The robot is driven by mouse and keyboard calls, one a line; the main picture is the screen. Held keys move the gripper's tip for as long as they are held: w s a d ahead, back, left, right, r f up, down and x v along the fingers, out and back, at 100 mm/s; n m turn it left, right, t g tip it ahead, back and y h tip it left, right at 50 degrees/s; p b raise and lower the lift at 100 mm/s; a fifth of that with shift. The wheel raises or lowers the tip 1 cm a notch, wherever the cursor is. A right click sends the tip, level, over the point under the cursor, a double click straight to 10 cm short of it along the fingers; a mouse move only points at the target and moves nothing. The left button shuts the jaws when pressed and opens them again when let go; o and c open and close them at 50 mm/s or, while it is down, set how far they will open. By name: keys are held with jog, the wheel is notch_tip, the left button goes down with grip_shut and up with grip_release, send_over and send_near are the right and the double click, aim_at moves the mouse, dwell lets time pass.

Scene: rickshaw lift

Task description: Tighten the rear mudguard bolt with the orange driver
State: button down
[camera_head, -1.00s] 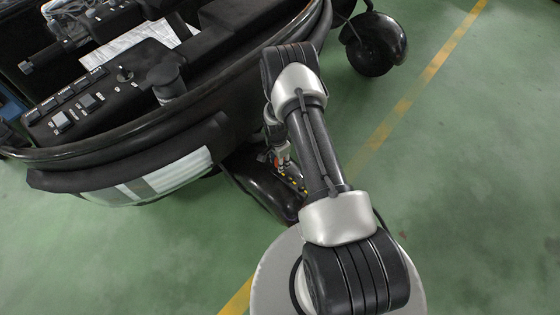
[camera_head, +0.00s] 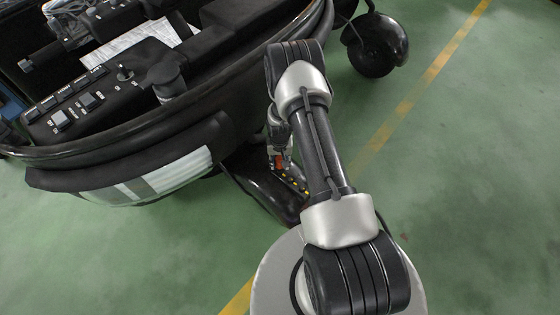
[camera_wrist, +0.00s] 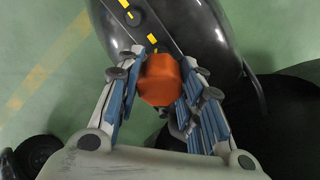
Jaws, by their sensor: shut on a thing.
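The orange driver (camera_wrist: 160,80) is between the blue-padded fingers of my gripper (camera_wrist: 158,88) in the wrist view, seen end-on from its handle. My gripper is shut on it. The black rear mudguard (camera_wrist: 200,25), with a row of yellow marks, lies just beyond the driver. The driver hides its own tip and whatever is under it, so I cannot tell whether it touches a bolt. In the head view the driver (camera_head: 280,161) shows as a small orange patch over the mudguard (camera_head: 258,192), partly behind my arm.
The black rickshaw body (camera_head: 130,150) with a control panel (camera_head: 75,105) fills the upper left. Another wheel with a black guard (camera_head: 374,45) stands at the upper right. The green floor (camera_head: 480,200) with a yellow line is clear on the right.

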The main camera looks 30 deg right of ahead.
jog(key=shift+n, duration=0.6)
jog(key=shift+f, duration=0.1)
dwell(0.4)
jog(key=shift+f, duration=1.4)
dwell(0.7)
jog(key=m, duration=0.4)
jog(key=shift+r+p, duration=1.8)
jog(key=shift+r, duration=1.75)
